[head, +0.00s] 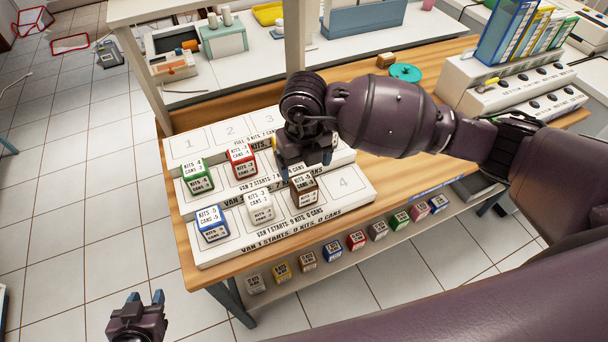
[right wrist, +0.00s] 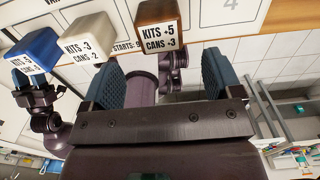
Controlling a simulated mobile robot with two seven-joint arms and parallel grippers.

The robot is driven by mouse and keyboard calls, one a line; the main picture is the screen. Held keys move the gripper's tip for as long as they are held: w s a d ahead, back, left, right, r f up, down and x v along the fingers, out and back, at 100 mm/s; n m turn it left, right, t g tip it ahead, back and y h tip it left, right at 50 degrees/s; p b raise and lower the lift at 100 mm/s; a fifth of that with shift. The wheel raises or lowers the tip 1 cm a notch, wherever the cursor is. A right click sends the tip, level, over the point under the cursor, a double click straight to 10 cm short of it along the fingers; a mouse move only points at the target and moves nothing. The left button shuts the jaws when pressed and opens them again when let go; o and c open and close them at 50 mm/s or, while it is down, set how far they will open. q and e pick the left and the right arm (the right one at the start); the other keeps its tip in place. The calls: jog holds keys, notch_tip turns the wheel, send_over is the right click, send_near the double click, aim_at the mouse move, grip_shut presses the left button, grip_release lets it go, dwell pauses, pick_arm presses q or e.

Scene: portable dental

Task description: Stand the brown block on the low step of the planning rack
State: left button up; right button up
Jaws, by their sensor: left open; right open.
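The brown block (head: 306,195) stands on the low front step of the planning rack (head: 222,253), right of the white block (head: 260,207) and left of the empty square 4. My right gripper (head: 304,170) is open just above and behind it in the head view. In the right wrist view, the brown block (right wrist: 158,32) shows beyond and between the spread fingertips (right wrist: 160,75), with a gap on both sides. My left gripper (head: 145,298) is open and empty over the floor, left of the table.
The blue block (head: 212,224) shares the low step. Green (head: 197,176) and red (head: 241,160) blocks stand on the step behind. Several coloured blocks line the lower shelf (head: 330,273). A teal disc (head: 405,72) and binders (head: 505,35) are farther back.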

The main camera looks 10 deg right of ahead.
jog(key=shift+r, duration=1.95)
jog(key=s+a+r+m+g+y, duration=0.1)
jog(key=s+a+g+y, duration=0.3)
jog(key=s+a+y, duration=0.85)
jog(key=m+t+h, duration=0.4)
jog(key=m+t, duration=1.8)
jog(key=m, duration=0.5)
send_over(304, 182)
jog(key=s+d, duration=0.4)
jog(key=d, duration=0.2)
notch_tip(304, 182, down, 5)
jog(key=s+d+f+m+g+h, duration=0.6)
jog(key=s+d+f, duration=0.5)
jog(key=f, duration=0.5)
jog(key=s+m+h, duration=0.1)
jog(key=m+h, duration=0.1)
jog(key=m, duration=0.1)
jog(key=shift+s+d+h, duration=0.2)
jog(key=shift+d+h, duration=0.15)
jog(key=shift+d, duration=0.05)
